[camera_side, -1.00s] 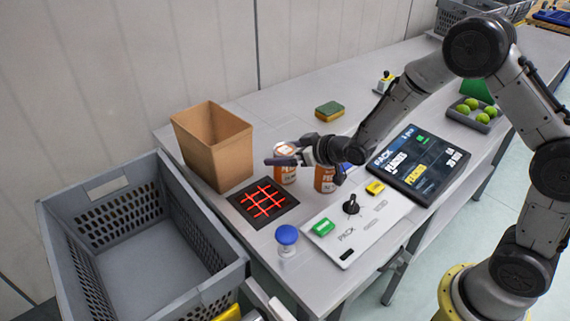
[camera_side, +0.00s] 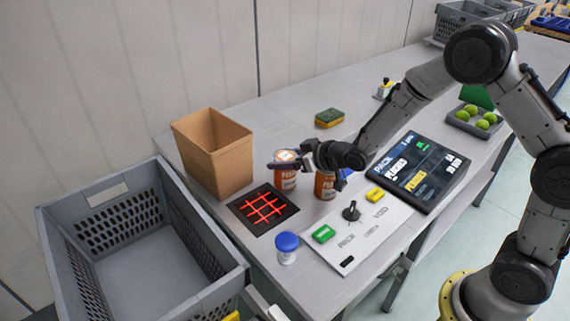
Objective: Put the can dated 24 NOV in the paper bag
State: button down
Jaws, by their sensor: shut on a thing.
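Two orange cans with white lettering stand close together on the grey table, the left can (camera_side: 286,182) and the right can (camera_side: 325,186). Their dates are too small to read. My gripper (camera_side: 287,165) is shut on the upper part of the left can. One dark finger crosses its near side, and its pale top shows above the finger. I cannot tell whether its base touches the table. The right can stands under my wrist, its top partly hidden. The open brown paper bag (camera_side: 214,160) stands upright to the left of the cans, apart from them.
A blue-capped jar (camera_side: 287,248), control panel (camera_side: 352,232) and tilted screen (camera_side: 424,172) are nearer. A sponge (camera_side: 329,118) lies behind. A grey crate (camera_side: 140,235) stands left.

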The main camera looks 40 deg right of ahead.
notch_tip(320, 180, up, 12)
jog(key=w, duration=0.1)
jog(key=a+r, duration=0.8)
jog(key=a, duration=0.1)
jog(key=w+a+f, duration=0.3)
jog(key=w+f, duration=1)
jog(key=shift+w+f, duration=0.15)
jog(key=shift+w, duration=0.25)
jog(key=shift+a, duration=0.1)
jog(key=shift+f, duration=0.35)
jog(key=shift+f, duration=0.25)
